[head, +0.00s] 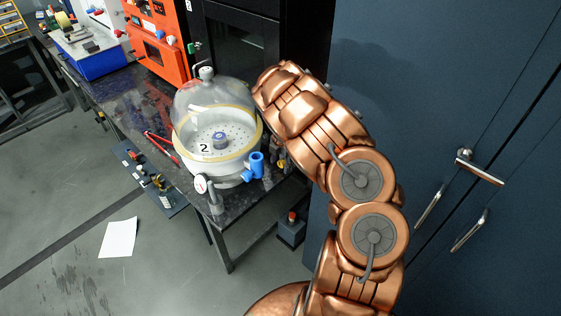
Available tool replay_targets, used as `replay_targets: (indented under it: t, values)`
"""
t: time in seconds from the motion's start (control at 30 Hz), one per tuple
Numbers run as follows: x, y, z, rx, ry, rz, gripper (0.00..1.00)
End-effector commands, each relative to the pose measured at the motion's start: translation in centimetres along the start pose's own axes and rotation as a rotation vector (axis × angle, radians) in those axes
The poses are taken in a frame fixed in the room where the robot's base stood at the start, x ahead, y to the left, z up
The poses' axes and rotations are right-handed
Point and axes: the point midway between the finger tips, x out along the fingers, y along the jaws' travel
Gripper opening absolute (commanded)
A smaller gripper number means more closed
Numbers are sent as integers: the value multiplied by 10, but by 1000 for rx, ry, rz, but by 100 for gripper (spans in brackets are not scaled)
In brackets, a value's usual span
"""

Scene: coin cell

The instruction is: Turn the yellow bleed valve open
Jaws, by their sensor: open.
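A clear glass bell jar (207,103) with a knob on top stands on a white vacuum base with a yellowish rim, marked "2". A blue valve or fitting (256,163) sticks out at the base's front right. A small yellow part (281,164) shows just right of it, partly hidden beside my arm; I cannot tell whether it is the bleed valve or how its handle is turned. My copper-coloured arm reaches up and left, close to the jar's right side. My gripper cannot be made out; the arm hides that area.
A round gauge (201,184) sits at the base's front. Red-handled pliers or similar (161,146) lie left of the jar on the dark speckled bench (122,98). An orange cabinet (158,40) stands behind. Blue cupboards (440,110) fill the right.

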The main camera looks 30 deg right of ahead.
Motion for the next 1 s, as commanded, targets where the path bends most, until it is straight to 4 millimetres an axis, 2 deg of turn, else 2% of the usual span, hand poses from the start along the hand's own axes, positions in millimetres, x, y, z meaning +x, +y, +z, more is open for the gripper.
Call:
replay_targets:
  t: [0.17,0.7,1.0]
  values:
    - [0,0,0,0,0,0,57]
    - [0,0,0,0,0,1,1]
    - [1,0,-1,-1,6,36,0]
